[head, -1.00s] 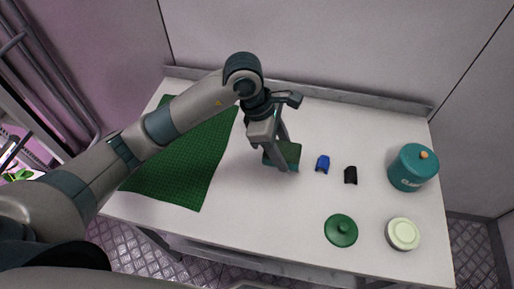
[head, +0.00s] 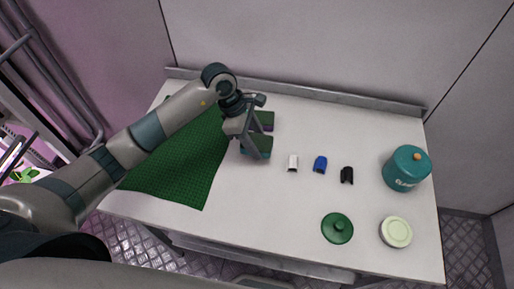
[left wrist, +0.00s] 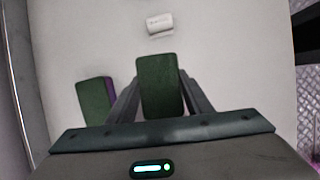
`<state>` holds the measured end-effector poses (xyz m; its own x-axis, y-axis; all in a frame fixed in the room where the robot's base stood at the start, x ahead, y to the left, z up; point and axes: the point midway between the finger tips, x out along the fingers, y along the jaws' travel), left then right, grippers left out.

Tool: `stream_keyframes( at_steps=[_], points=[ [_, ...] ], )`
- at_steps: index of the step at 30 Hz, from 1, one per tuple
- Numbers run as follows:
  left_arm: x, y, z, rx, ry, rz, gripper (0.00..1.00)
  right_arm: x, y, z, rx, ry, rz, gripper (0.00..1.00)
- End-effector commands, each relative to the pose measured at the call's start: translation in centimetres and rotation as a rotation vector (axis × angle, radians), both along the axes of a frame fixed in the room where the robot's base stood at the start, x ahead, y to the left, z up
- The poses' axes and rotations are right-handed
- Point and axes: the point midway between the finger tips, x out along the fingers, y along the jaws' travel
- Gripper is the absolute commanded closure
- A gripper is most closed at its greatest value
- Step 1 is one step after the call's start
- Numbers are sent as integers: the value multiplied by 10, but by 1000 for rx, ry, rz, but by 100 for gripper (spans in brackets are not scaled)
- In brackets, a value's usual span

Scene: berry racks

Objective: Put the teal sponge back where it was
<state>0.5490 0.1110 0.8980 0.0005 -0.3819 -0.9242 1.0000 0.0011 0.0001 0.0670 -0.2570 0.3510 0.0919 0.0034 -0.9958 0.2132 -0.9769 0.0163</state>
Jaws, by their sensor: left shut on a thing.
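The teal sponge (head: 257,147), with a dark green top, is between the fingers of my left gripper (head: 247,148), which is shut on it. They are near the right edge of the green mat (head: 175,165). In the left wrist view the sponge's green face (left wrist: 160,85) shows between the two fingers. I cannot tell whether it touches the table. A second sponge, purple with a green top (head: 266,120), lies just behind it, partly hidden by the gripper. It also shows in the left wrist view (left wrist: 96,100), left of the fingers. My right gripper is not in view.
A white (head: 293,163), a blue (head: 320,164) and a black small item (head: 347,175) stand in a row to the right. Farther right are a teal canister (head: 407,169), a green lid (head: 337,228) and a pale round container (head: 396,232). The front middle of the table is clear.

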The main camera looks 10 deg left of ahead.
Motion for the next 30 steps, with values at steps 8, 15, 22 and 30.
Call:
stream_keyframes(
  at_steps=[8, 15, 22, 30],
  points=[
    [-1, 0, -24, -1, 5, 2, 72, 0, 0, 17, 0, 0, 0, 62],
    [0, 0, -40, 0, 0, 1, 72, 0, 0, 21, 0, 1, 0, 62],
    [0, 0, -41, 0, 0, 0, 72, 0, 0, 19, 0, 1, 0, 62],
    [0, 0, -42, 0, 0, 0, 35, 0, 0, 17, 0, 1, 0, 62]
  ],
)
